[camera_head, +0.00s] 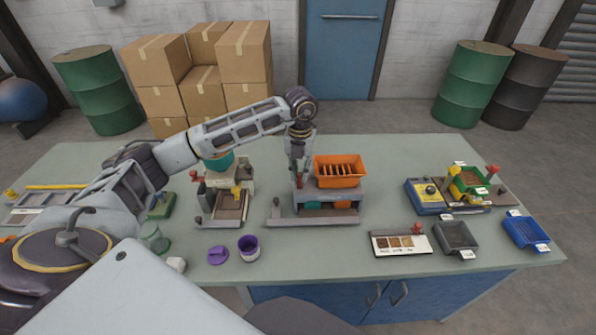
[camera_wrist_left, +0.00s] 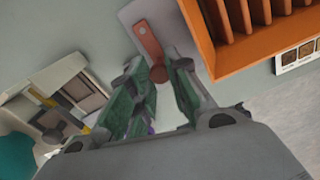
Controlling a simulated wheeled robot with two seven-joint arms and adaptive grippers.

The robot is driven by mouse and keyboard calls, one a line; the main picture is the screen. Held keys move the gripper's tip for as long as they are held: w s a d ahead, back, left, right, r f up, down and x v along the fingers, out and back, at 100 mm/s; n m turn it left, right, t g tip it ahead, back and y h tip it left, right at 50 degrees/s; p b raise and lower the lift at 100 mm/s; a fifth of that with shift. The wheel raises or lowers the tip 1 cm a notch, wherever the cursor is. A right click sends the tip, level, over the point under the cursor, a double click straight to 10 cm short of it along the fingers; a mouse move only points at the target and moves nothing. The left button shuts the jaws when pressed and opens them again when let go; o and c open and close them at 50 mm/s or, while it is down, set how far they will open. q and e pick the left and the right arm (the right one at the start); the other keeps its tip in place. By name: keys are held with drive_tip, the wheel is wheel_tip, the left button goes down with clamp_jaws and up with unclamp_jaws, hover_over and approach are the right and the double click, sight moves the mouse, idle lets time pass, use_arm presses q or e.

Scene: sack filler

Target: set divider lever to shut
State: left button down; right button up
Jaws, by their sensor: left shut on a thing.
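The divider is a grey stand (camera_head: 328,196) in the middle of the table with an orange slotted box (camera_head: 340,171) on top. Its red lever (camera_head: 299,183) is on the left side, mostly hidden by my gripper in the head view. In the left wrist view the red lever (camera_wrist_left: 148,42) ends in a round red knob (camera_wrist_left: 158,74), next to the orange box (camera_wrist_left: 245,35). My left gripper (camera_head: 298,172) reaches down from above at the divider's left side. In the left wrist view its fingertips (camera_wrist_left: 160,72) are shut on the knob. My right gripper is not in view.
A machine with a grey tray (camera_head: 231,205) stands left of the divider. A purple cup (camera_head: 249,248) and purple lid (camera_head: 218,255) lie in front. A sample card (camera_head: 400,243), dark bin (camera_head: 456,237) and blue bin (camera_head: 525,232) are at the right.

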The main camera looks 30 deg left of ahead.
sight(300, 174)
use_arm(q)
drive_tip(key=shift+w+r, duration=0.1)
idle(0.4)
drive_tip(key=c, duration=1.3)
unclamp_jaws()
drive_tip(key=shift+d, duration=0.1)
wheel_tip(300, 174, up, 12)
